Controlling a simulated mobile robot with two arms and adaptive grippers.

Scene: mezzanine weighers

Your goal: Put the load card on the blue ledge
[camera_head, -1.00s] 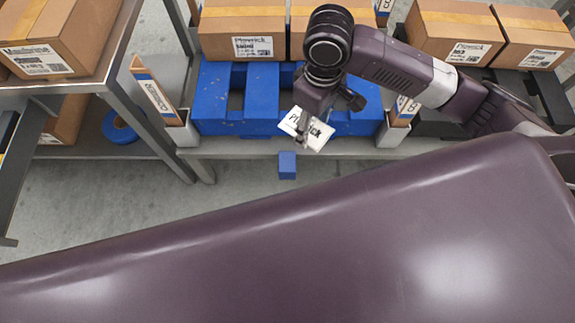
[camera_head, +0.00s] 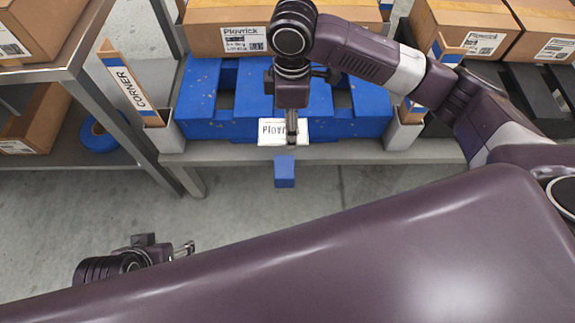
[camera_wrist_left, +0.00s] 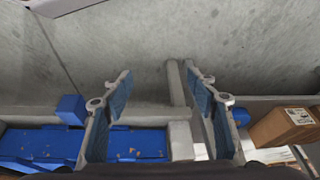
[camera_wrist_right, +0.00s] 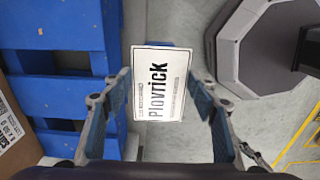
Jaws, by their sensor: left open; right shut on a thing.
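The load card (camera_head: 271,137), white with black "Ployrick" print, is held in my right gripper (camera_head: 291,136) at the front of the blue pallet. In the right wrist view, the card (camera_wrist_right: 160,83) sits between the fingers, face to the camera. The blue ledge (camera_head: 284,172) is a small block at the shelf's front edge, just below the card in the head view. It also shows in the left wrist view (camera_wrist_left: 71,109). The card appears apart from it. My left gripper (camera_head: 185,250) is open and empty, low at the left.
The blue pallet (camera_head: 200,100) carries cardboard boxes (camera_head: 225,38) on a grey shelf (camera_head: 355,151). Corner posts (camera_head: 172,136) stand at both pallet ends. A metal table (camera_head: 95,70) with boxes is at the left. Floor (camera_head: 240,210) in front is clear.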

